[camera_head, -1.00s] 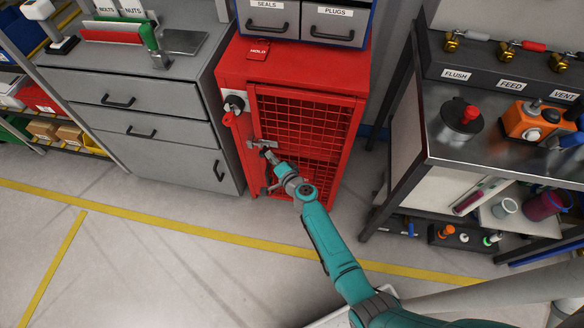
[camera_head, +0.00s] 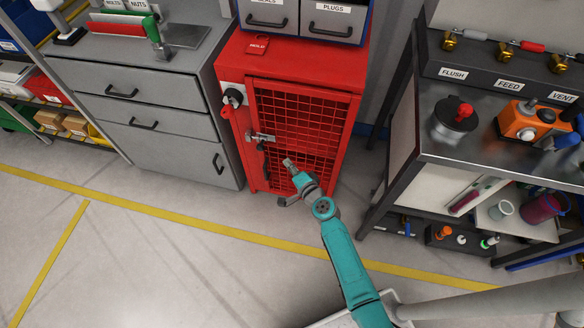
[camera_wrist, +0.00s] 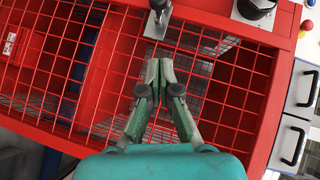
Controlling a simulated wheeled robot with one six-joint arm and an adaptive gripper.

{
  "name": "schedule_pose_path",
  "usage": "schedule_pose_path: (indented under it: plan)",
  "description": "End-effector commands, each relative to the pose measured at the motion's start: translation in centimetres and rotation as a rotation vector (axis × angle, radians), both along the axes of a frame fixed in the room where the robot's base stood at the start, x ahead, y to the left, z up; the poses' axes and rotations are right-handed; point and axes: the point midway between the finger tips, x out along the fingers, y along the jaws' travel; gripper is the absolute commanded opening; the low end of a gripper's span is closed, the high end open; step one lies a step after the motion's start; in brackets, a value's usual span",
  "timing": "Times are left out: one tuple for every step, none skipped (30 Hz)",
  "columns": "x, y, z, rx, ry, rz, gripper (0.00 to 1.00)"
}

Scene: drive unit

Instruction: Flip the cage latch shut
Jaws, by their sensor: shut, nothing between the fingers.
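The red cage (camera_head: 303,120) stands between the grey drawer cabinet and the workbench, with its mesh door closed against the frame. The cage latch (camera_head: 262,138) is a small silver metal piece at the door's left edge; in the wrist view the latch (camera_wrist: 157,18) shows at the top, beyond my fingertips. My gripper (camera_head: 289,162) is in front of the mesh, below and right of the latch and apart from it. In the wrist view my gripper (camera_wrist: 160,65) has its fingers together and empty. The latch's exact seating is too small to tell.
A dark door handle (camera_head: 262,160) is below the latch. The grey drawer cabinet (camera_head: 150,110) is left, the workbench (camera_head: 440,140) right. Floor in front is open.

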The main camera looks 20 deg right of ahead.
Motion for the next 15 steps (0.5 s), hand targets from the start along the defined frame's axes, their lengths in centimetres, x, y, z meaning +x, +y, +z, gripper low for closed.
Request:
schedule_pose_path:
  plan:
    - [-0.6, -0.1, 0.1, 0.000, 0.000, 0.000, 0.00]
    - [-0.8, -0.1, 0.1, 0.000, 0.000, 0.000, 0.00]
    - [-1.1, -0.1, 0.2, 0.001, 0.000, 0.000, 0.00]
    - [-1.2, -0.1, 0.3, 0.001, -0.001, 0.000, 0.00]
    - [-1.4, -0.2, 0.3, 0.001, -0.001, 0.001, 0.00]
    - [-1.5, -0.2, 0.3, 0.001, 0.000, 0.001, 0.00]
    - [-1.6, -0.2, 0.3, 0.001, 0.000, 0.001, 0.00]
    - [-1.6, -0.2, 0.4, 0.001, 0.000, 0.001, 0.00]
    - [-1.7, -0.2, 0.4, 0.001, 0.000, 0.001, 0.00]
    - [-1.7, -0.2, 0.4, 0.001, 0.000, 0.001, 0.00]
    - [-1.7, -0.2, 0.4, 0.001, 0.000, 0.001, 0.00]
    - [-1.6, -0.2, 0.4, 0.001, 0.000, 0.001, 0.00]
    - [-1.6, -0.2, 0.4, 0.001, 0.000, 0.001, 0.00]
    - [-1.6, -0.2, 0.4, 0.001, 0.000, 0.001, 0.00]
    - [-1.6, -0.2, 0.4, 0.001, 0.000, 0.001, 0.00]
